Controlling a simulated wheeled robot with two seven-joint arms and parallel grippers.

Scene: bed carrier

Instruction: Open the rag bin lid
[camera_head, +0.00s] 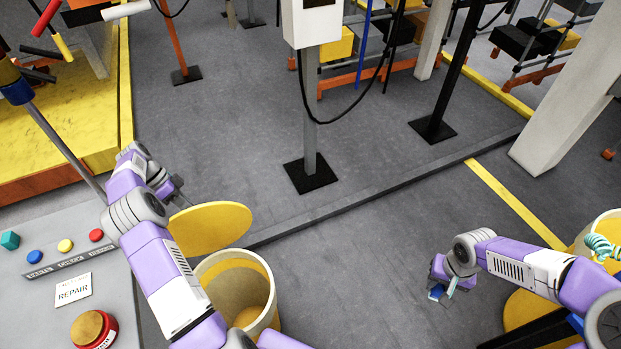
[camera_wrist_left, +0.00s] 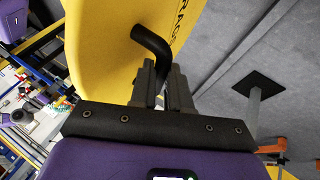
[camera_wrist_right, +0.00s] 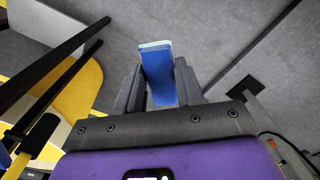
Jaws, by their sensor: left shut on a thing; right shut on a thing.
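The rag bin (camera_head: 262,318) is a cream round bin with a yellow inside, at the lower middle of the head view. Its yellow lid (camera_head: 212,230) is raised and tilted above the far side of the bin, so the opening shows. In the left wrist view the lid (camera_wrist_left: 105,60) has partly visible lettering and a bent black handle (camera_wrist_left: 150,42). My left gripper (camera_wrist_left: 165,82) is shut on this handle. In the head view my left arm hides part of it. My right gripper (camera_wrist_right: 160,85) is shut on a blue block with a pale end (camera_wrist_right: 162,72), well right of the bin.
A grey panel with coloured buttons, a REPAIR card (camera_head: 73,290) and a red-based button (camera_head: 93,330) stands at the left. Another yellow-rimmed bin (camera_head: 585,240) with a teal coil is at the right edge. A post (camera_head: 310,130) stands beyond. Grey floor between the arms is clear.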

